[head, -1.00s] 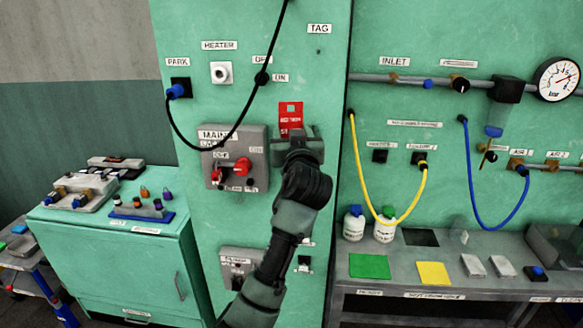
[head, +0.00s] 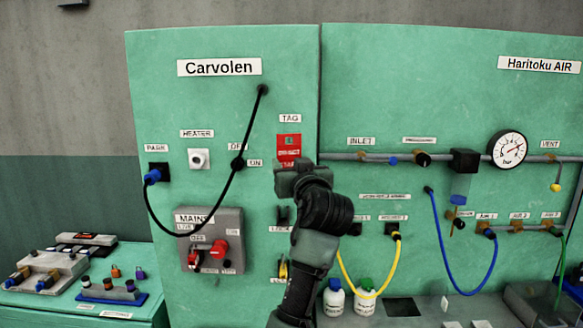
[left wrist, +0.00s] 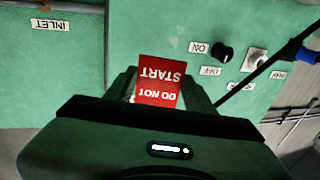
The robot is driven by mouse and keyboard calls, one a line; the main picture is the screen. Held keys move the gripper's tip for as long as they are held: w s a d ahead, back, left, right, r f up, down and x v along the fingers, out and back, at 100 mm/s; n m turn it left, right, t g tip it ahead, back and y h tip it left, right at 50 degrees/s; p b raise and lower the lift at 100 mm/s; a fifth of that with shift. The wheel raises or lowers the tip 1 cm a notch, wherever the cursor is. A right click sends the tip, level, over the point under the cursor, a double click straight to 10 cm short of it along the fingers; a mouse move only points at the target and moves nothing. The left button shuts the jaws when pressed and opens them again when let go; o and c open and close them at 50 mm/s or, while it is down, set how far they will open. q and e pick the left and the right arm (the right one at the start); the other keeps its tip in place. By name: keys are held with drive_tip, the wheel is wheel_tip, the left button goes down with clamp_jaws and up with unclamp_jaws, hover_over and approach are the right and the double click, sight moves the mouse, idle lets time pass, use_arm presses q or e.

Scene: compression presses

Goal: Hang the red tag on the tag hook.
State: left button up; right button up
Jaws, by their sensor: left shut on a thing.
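The red tag (head: 289,147) stands upright in front of the green panel, just below the TAG label (head: 289,118). My left gripper (head: 299,172) is shut on its lower part. The left wrist view shows the tag (left wrist: 160,82) upside down between the fingers (left wrist: 160,98), with "DO NOT START" on it. The tag hook cannot be seen now; the tag covers the area under the label. Whether tag and hook touch cannot be told. My right gripper is not in view.
A black cable (head: 240,168) hangs in a loop left of the tag, near the ON/OFF knob (head: 237,163). The MAINS box (head: 212,240) with its red switch is lower left. A pipe with a gauge (head: 508,149) runs along the right panel.

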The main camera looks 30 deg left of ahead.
use_arm(q)
drive_tip(key=shift+w+a+f+p, duration=0.1)
drive_tip(key=shift+w+a, duration=0.4)
drive_tip(key=shift+w, duration=0.3)
drive_tip(key=shift+w+a+f+p, duration=0.15)
drive_tip(key=shift+w+a, duration=0.3)
drive_tip(key=shift+w, duration=0.3)
drive_tip(key=shift+w+a+r+p, duration=0.1)
drive_tip(key=shift+w+a, duration=0.4)
drive_tip(key=shift+w, duration=0.3)
drive_tip(key=shift+w+a+f+b, duration=0.3)
drive_tip(key=shift+w+f+b, duration=0.3)
drive_tip(key=shift+b, duration=0.05)
drive_tip(key=o, duration=0.9)
drive_tip(key=shift+o, duration=0.8)
drive_tip(key=shift+s+a+r, duration=0.15)
drive_tip(key=shift+s, duration=0.15)
drive_tip(key=shift+w, duration=0.15)
